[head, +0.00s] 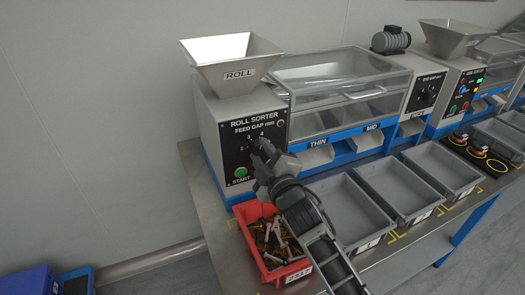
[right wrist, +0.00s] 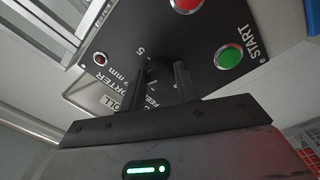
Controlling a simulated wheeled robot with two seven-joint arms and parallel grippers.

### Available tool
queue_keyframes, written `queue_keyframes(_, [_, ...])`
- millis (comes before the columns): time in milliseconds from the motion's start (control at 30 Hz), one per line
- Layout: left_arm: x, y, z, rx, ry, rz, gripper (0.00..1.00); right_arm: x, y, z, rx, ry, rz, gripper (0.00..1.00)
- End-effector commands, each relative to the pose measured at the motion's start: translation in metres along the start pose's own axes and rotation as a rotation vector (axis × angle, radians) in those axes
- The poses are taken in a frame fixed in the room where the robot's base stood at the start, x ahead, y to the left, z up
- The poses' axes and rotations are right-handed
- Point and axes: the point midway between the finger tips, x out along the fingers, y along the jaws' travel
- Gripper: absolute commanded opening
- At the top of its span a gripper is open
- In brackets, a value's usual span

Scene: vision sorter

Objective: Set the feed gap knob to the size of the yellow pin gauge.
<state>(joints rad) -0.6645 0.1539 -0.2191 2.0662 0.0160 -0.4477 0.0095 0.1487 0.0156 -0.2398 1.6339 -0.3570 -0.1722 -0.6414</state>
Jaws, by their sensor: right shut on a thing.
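The feed gap knob (right wrist: 158,73) is a dark knob on the black front panel (head: 237,151) of the roll sorter. My right gripper (head: 262,152) reaches up to this panel from below right. In the right wrist view its two fingers (right wrist: 161,84) stand on either side of the knob and are shut on it. The gripper hides most of the knob in the head view, and I cannot read its pointer. A few scale numbers show around it, with a 5 legible in the right wrist view. I cannot make out a yellow pin gauge. My left gripper is not in view.
A green start button (head: 240,173) sits low on the panel, close to the gripper. A red bin (head: 248,235) of mixed pins stands below. Several grey bins (head: 341,237) line the bench. Black pads with yellow rings (head: 489,158) lie at the right.

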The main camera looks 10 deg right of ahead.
Motion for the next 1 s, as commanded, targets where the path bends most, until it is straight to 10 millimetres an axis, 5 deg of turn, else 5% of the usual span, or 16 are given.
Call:
queue_keyframes(400, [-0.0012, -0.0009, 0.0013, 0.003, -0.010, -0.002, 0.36, -0.0004, -0.0013, -0.0003, 0.173, -0.009, 0.000, 0.09])
queue_keyframes(933, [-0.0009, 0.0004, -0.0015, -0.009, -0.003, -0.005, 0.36, -0.0004, -0.0017, -0.0001, 0.192, -0.010, 0.000, 0.09])
queue_keyframes(967, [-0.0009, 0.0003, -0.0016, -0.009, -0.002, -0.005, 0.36, -0.0004, -0.0017, -0.0001, 0.192, -0.010, 0.000, 0.40])
queue_keyframes(1000, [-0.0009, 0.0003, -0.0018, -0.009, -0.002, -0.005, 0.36, -0.0004, -0.0017, -0.0001, 0.191, -0.010, 0.000, 0.51])
